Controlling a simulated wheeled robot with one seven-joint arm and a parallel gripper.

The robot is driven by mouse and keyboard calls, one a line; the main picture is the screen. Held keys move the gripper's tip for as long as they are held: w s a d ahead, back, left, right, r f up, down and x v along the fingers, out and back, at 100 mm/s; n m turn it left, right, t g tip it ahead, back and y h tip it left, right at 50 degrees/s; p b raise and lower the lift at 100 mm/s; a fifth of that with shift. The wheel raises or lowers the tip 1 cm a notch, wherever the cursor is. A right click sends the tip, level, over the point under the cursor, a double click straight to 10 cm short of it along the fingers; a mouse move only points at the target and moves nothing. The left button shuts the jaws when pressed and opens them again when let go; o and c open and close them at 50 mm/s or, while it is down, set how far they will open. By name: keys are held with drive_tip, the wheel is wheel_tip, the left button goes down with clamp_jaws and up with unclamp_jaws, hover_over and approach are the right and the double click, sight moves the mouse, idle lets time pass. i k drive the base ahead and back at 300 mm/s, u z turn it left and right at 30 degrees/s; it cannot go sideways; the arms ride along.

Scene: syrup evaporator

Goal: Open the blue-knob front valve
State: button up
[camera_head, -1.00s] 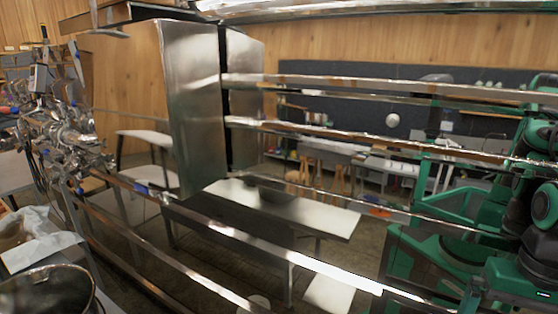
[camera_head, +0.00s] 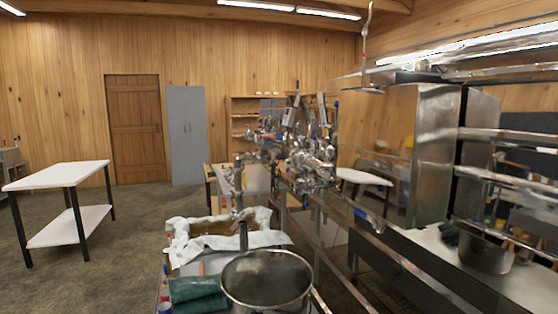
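A dense cluster of shiny metal pipes and valves (camera_head: 312,160) stands near the middle of the head view, at the left end of the evaporator. Small blue spots show on and around it, one of them on the rail (camera_head: 361,213) to its lower right. They are too small for me to tell which is the blue-knob front valve, or whether any valve is open or shut. My gripper is not in view.
A metal pot (camera_head: 266,280) stands close in front, beside crumpled white cloth (camera_head: 190,245) and a dark green item (camera_head: 197,294). Metal rails run down toward the lower right, with another pot (camera_head: 485,250) there. Open floor lies left, around a white-topped table (camera_head: 58,174).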

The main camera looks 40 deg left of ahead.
sight(287, 162)
drive_tip(key=u, duration=2.65)
drive_tip(key=k, duration=0.8)
drive_tip(key=z, duration=0.9)
drive_tip(key=i, duration=1)
drive_tip(key=z, duration=0.05)
